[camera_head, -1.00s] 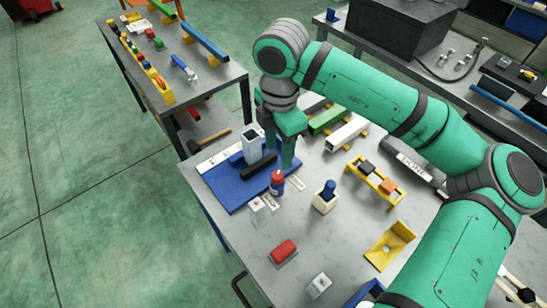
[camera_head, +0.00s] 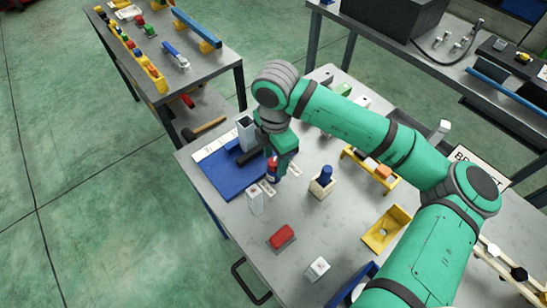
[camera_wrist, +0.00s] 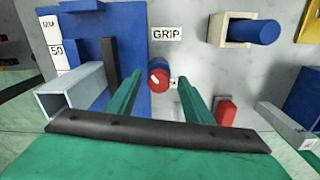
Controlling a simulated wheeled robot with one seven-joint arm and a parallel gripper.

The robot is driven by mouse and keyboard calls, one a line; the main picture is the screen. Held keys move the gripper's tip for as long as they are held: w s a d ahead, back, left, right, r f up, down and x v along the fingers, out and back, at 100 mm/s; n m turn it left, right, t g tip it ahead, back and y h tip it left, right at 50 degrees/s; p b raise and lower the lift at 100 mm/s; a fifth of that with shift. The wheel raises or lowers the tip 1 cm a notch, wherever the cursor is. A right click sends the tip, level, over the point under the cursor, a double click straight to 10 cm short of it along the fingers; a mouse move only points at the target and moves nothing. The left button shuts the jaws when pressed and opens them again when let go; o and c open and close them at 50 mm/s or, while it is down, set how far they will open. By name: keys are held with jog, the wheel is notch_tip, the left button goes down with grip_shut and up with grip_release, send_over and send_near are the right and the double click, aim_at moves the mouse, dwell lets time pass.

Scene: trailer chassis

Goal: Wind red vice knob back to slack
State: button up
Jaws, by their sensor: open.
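The red vice knob (camera_wrist: 158,77) sits at the right edge of the blue vice base (camera_wrist: 130,60) in the wrist view, with a pale mark on its face. In the head view the knob (camera_head: 273,168) shows beside my gripper (camera_head: 277,172). My gripper's two green fingers (camera_wrist: 158,95) are apart, one on each side of the knob in the picture, and nothing is between them that I can see held. A dark jaw bar (camera_head: 251,155) and a grey square tube (camera_head: 245,131) stand on the blue base. Whether the fingertips touch the knob I cannot tell.
A "GRIP" label (camera_wrist: 167,34) lies by the knob. A holder with a blue cylinder (camera_head: 323,180), a red block (camera_head: 282,237), a white switch box (camera_head: 317,268) and a yellow bracket (camera_head: 386,229) stand on the bench. The front of the bench has bare patches.

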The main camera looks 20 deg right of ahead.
jog(key=shift+a, duration=0.1)
jog(key=c, duration=1.1)
jog(key=shift+o, duration=0.2)
